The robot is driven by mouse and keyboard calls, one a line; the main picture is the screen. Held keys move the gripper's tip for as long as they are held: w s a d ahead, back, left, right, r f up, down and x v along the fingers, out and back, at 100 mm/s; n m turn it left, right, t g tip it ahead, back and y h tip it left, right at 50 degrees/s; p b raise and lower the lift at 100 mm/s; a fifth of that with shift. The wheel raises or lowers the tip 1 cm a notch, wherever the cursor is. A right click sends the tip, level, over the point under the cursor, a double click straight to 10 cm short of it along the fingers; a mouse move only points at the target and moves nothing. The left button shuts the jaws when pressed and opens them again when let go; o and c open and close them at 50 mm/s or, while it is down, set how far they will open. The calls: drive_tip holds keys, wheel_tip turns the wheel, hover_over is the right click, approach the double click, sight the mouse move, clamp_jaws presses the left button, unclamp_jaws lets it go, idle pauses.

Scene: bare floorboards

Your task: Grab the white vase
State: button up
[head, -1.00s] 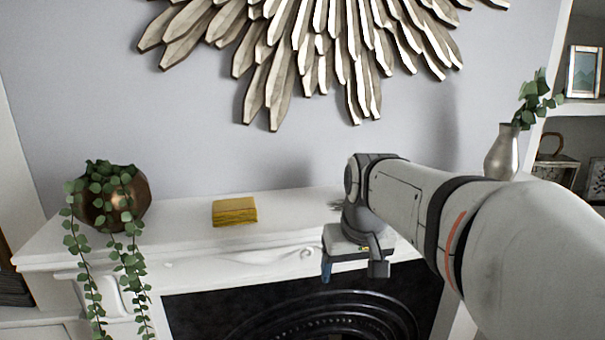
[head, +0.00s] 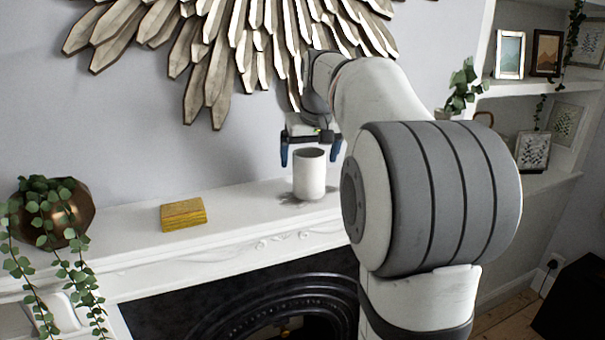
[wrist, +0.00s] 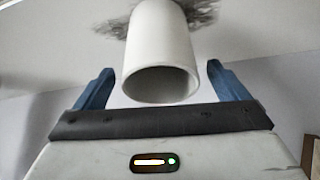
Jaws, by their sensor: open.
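The white vase (head: 309,175) is a plain, upright, open-topped cylinder on the white mantelpiece in the head view. In the wrist view the vase (wrist: 160,45) shows with its open mouth toward my gripper. My gripper (head: 309,152) is just above the vase's rim in the head view, with its blue fingers pointing down. In the wrist view my gripper (wrist: 160,85) is open, one finger on each side of the vase, with a gap on both sides. Nothing is held. Whether the fingertips reach below the rim is hard to tell.
A sunburst wall decoration (head: 215,70) hangs behind my arm. Shelves with frames (head: 509,55) stand at right. The mantel between stack and vase is clear.

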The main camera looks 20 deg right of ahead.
drive_tip(key=x, duration=0.3)
drive_tip(key=shift+f, duration=0.4)
drive_tip(key=shift+c, duration=0.5)
drive_tip(key=c, duration=1.1)
drive_tip(key=shift+r, duration=0.1)
drive_tip(key=shift+c, duration=0.3)
drive_tip(key=shift+r, duration=0.1)
